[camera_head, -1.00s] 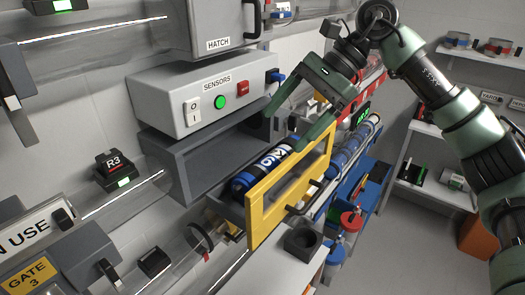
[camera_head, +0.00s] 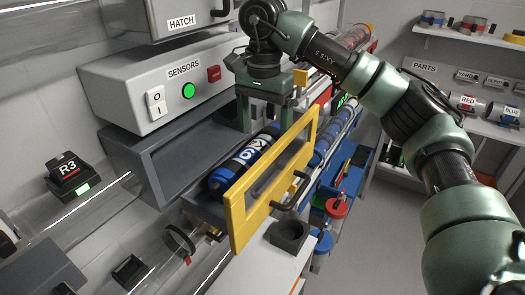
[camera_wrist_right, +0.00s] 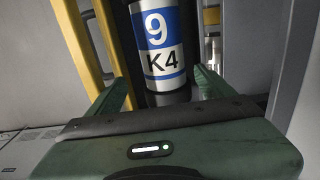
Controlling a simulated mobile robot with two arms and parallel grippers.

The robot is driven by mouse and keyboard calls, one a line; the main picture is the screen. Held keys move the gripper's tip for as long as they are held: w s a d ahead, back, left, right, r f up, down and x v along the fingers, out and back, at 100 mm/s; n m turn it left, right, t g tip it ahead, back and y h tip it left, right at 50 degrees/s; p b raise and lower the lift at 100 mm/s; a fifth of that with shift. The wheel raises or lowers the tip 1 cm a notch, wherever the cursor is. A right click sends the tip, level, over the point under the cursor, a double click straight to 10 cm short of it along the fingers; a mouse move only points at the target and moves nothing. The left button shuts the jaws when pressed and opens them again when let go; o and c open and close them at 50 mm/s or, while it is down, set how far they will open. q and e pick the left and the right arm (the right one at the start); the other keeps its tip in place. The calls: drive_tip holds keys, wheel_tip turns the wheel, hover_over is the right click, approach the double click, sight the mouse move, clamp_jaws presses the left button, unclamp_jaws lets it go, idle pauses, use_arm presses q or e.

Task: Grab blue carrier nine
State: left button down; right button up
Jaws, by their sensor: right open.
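The blue carrier (camera_head: 238,170), with black bands and a white label, lies in a grey tray behind the open yellow-framed door (camera_head: 240,215). In the right wrist view the carrier (camera_wrist_right: 160,42) shows a "9" on blue and "K4" on white. My right gripper (camera_head: 264,118) points down over the far part of the carrier. In the wrist view its open fingers (camera_wrist_right: 160,88) are on either side of the carrier's near end, with no clear contact. The fingertips are partly hidden in the head view. My left gripper is not in view.
The grey sensor box (camera_head: 160,90) with a green button overhangs the tray on the left. The yellow door stands close on the right side. More blue carriers (camera_head: 325,140) lie in a clear tube beyond. A small dark square holder (camera_head: 288,235) sits in front.

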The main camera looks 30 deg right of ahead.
sight(262, 140)
drive_tip(key=shift+w+a+f+p, duration=0.1)
drive_tip(key=shift+w+f+p, duration=0.15)
drive_tip(key=shift+f+p, duration=0.25)
drive_tip(key=shift+w+a+f+p, duration=0.1)
drive_tip(key=shift+w+f+p, duration=0.15)
drive_tip(key=shift+f, duration=0.45)
wheel_tip(262, 140, down, 3)
drive_tip(key=shift+r+p, duration=0.2)
drive_tip(key=shift+p, duration=0.4)
drive_tip(key=shift+s+d+f, duration=0.2)
drive_tip(key=shift+s+f, duration=0.1)
drive_tip(key=shift+f, duration=0.2)
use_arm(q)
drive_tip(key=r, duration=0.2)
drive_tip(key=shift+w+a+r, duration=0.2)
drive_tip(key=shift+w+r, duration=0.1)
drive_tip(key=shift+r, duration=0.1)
use_arm(e)
drive_tip(key=shift+w+a, duration=0.1)
